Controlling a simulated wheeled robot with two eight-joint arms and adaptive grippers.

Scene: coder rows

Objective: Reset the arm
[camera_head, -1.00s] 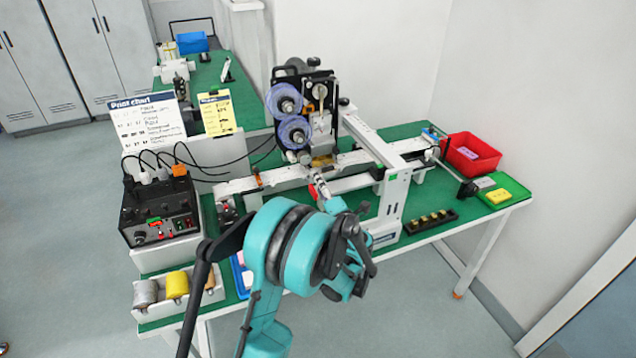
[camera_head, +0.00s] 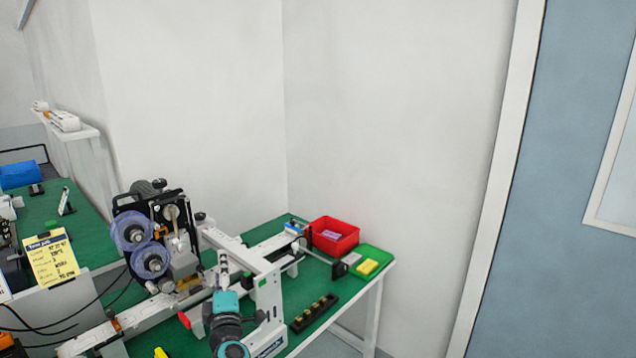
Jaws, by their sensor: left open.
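My left arm (camera_head: 226,302), teal and dark grey, rises from the bottom edge in the head view, over the green-topped workbench. My left gripper (camera_head: 222,266) is small and partly hidden at the arm's far end, in front of the coder machine. It is open, and I see nothing held in it. Whether it touches the machine's rail is hard to tell. My right gripper is out of view.
The coder machine with its purple reels (camera_head: 133,230) and white frame (camera_head: 268,300) stands close around the arm. A red bin (camera_head: 334,248), a green tray (camera_head: 384,258) and a black holder (camera_head: 314,313) sit to the right. A wall and door are beyond.

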